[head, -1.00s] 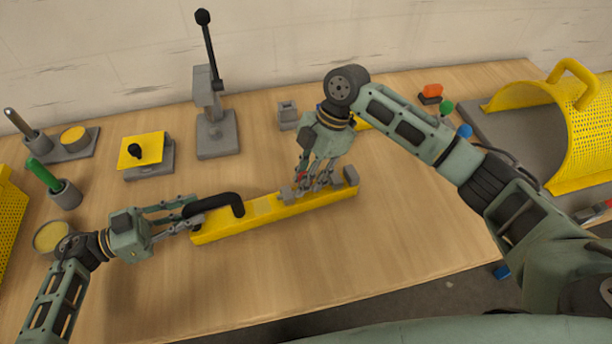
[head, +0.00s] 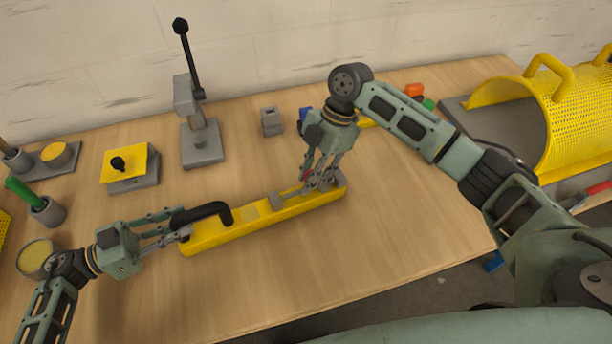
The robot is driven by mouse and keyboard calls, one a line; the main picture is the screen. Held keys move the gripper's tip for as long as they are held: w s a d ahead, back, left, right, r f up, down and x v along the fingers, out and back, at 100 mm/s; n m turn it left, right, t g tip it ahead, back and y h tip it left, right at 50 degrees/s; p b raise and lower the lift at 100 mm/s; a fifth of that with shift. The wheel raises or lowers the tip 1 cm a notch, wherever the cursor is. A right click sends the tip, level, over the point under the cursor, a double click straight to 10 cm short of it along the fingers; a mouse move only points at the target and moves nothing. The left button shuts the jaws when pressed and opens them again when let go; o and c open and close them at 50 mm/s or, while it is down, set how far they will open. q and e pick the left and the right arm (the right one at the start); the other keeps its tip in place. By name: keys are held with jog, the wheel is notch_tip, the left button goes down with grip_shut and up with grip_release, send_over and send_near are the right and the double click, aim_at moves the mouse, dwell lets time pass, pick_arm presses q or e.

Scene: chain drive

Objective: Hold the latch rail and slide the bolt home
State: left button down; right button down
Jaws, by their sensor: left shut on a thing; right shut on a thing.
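The yellow latch rail (head: 225,238) lies on the table, slanting up to the right. It has a black arched handle (head: 218,208) near its left end. My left gripper (head: 180,227) is shut on the handle at the rail's left end. A grey bolt (head: 285,195) lies along the top of the rail's right half. My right gripper (head: 318,182) comes from above and is shut on the bolt by its red-marked part, close to the rail's right end. Its fingers largely hide the grey block at that end, so I cannot tell whether the bolt touches it.
Behind the rail stand a grey lever press (head: 202,142), a small grey block (head: 271,121) and a yellow-topped fixture (head: 130,165). A yellow perforated guard (head: 555,105) is at the right. The table in front of the rail is clear.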

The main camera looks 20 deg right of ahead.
pick_arm(q)
jog(key=shift+a, duration=0.2)
pick_arm(e)
jog(key=c, duration=1.8)
grip_release()
jog(key=shift+w+d, duration=0.1)
jog(key=shift+d, duration=0.05)
pick_arm(q)
jog(key=shift+d, duration=0.1)
pick_arm(e)
jog(key=shift+o, duration=0.9)
jog(key=shift+r, duration=0.1)
jog(key=v, duration=1.1)
jog(key=shift+r, duration=0.35)
jog(key=shift+d, duration=0.15)
pick_arm(q)
jog(key=c, duration=1.5)
grip_release()
